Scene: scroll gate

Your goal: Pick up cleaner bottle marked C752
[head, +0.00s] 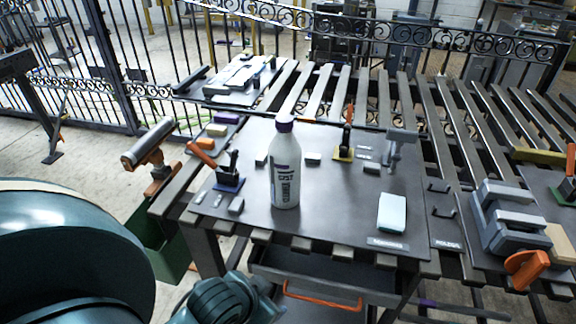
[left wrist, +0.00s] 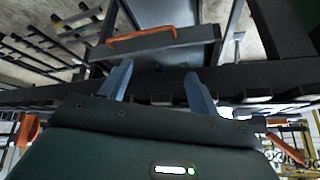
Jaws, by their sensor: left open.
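A white cleaner bottle (head: 286,170) with a purple cap stands upright on the dark grey worktop (head: 335,205) in the head view. Its label has dark vertical lettering that is too small to read surely. My left gripper shows in the left wrist view (left wrist: 158,80) as two spread blue-grey fingers with nothing between them. In the head view only my teal left wrist shows, low at the bottom, in front of the table's front edge and below the bottle; the fingers are not clear there. The bottle is not clearly seen in the left wrist view. My right gripper is not in view.
An orange-handled clamp (head: 229,178) stands left of the bottle, and a yellow-based one (head: 345,150) behind it. A pale block (head: 392,211) lies to the right. A drawer with an orange handle (head: 322,297) sits under the worktop. A grey vise (head: 508,217) is at far right.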

